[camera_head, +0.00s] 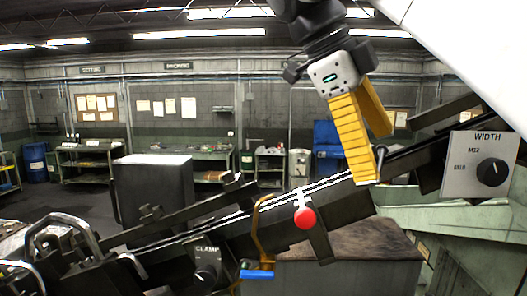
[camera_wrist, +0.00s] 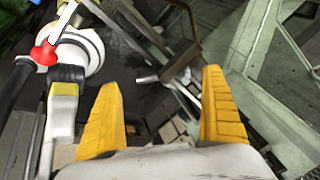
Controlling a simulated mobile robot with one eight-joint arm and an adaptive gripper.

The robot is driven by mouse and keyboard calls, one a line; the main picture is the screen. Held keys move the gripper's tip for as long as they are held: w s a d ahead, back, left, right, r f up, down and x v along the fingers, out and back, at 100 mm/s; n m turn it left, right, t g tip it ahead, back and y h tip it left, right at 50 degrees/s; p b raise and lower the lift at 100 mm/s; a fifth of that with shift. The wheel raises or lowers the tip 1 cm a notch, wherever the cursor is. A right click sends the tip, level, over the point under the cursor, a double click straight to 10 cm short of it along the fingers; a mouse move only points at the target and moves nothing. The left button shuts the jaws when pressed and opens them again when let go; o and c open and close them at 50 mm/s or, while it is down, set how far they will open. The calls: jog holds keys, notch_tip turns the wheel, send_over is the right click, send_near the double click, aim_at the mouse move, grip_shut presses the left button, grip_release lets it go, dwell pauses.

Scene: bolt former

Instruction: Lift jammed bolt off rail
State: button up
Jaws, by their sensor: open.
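The sloping rail (camera_head: 255,208) with pale parallel edges runs up from lower left to upper right in the head view. My gripper (camera_head: 374,160) has its yellow fingers pointing down at the rail's upper right end. The fingers are spread in the wrist view (camera_wrist: 160,82), with a gap between them. A small pale rod-like piece (camera_wrist: 147,79) shows in that gap, beyond the fingertips; I cannot tell if it is the jammed bolt. A small dark upright piece (camera_head: 381,151) stands beside the fingertips in the head view, partly hidden by them.
A red-knobbed lever (camera_head: 305,217) is on the rail's near side; a red knob also shows in the wrist view (camera_wrist: 43,53). A CLAMP dial box (camera_head: 206,264) is lower left, a WIDTH dial box (camera_head: 480,166) right. A blue-handled bent lever (camera_head: 257,273) hangs below the rail.

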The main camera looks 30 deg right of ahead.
jog(key=shift+s+d+f, duration=0.25)
jog(key=shift+s+f, duration=0.1)
jog(key=shift+f, duration=0.1)
jog(key=shift+w+d+f, duration=0.1)
jog(key=shift+d+f, duration=0.15)
jog(key=shift+w+d+f, duration=0.15)
jog(key=shift+w, duration=0.4)
jog(key=shift+s+a, duration=0.2)
jog(key=shift+s, duration=0.2)
jog(key=c, duration=1.1)
jog(key=shift+w, duration=0.15)
jog(key=shift+c, duration=0.2)
jog(key=shift+d, duration=0.1)
